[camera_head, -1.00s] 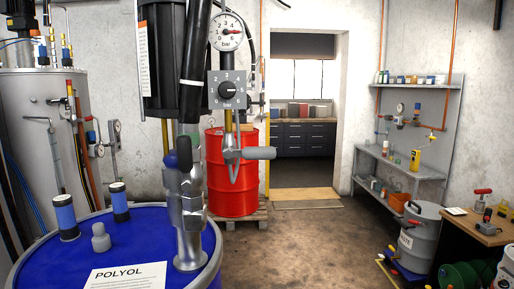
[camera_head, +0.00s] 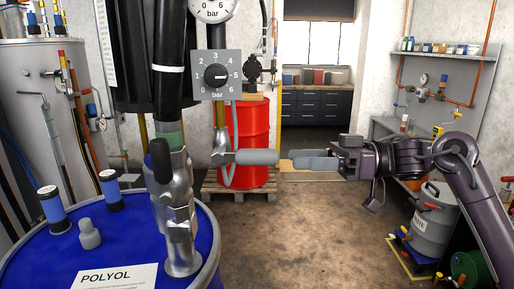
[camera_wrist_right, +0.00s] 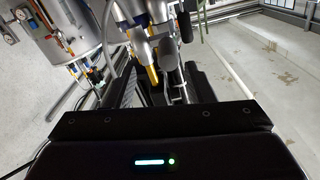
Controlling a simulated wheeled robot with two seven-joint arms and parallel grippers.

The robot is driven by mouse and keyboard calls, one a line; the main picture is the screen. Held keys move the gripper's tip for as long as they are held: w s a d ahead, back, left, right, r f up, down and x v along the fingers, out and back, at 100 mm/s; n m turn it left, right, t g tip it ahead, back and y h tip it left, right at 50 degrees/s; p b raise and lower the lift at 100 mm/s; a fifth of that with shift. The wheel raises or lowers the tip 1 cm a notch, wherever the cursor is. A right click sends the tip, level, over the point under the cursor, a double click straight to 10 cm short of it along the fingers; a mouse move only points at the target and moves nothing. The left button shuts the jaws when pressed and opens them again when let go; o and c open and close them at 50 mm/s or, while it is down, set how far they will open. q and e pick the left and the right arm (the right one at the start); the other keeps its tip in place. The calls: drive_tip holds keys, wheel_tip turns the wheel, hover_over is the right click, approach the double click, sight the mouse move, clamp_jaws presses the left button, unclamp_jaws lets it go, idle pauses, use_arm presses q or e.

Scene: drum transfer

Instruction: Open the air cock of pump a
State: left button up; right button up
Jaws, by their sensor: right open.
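The air line on pump a has a grey lever handle (camera_head: 257,157), which I take to be the air cock. It points level to the right from a metal valve body (camera_head: 222,153), below the pressure regulator (camera_head: 217,76). My right gripper (camera_head: 292,159) is open and comes in from the right. Its fingers are level with the lever, and their tips appear just right of its free end with a small gap. In the right wrist view, the dark fingers (camera_wrist_right: 172,85) point toward the pump fittings; contact cannot be told there. My left gripper is not in view.
A blue POLYOL drum (camera_head: 50,262) with the pump's metal fittings stands at front left. A red drum (camera_head: 250,130) on a pallet stands behind the lever. A grey tank (camera_head: 42,110) is at far left. The floor in the middle is clear.

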sight(263, 158)
drive_tip(key=a+p, duration=0.1)
drive_tip(key=a, duration=0.3)
drive_tip(key=s+a+r+p, duration=0.1)
drive_tip(key=a, duration=0.2)
drive_tip(key=shift+p, duration=0.3)
drive_tip(key=shift+a+f, duration=0.15)
drive_tip(key=shift+a, duration=0.35)
clamp_jaws()
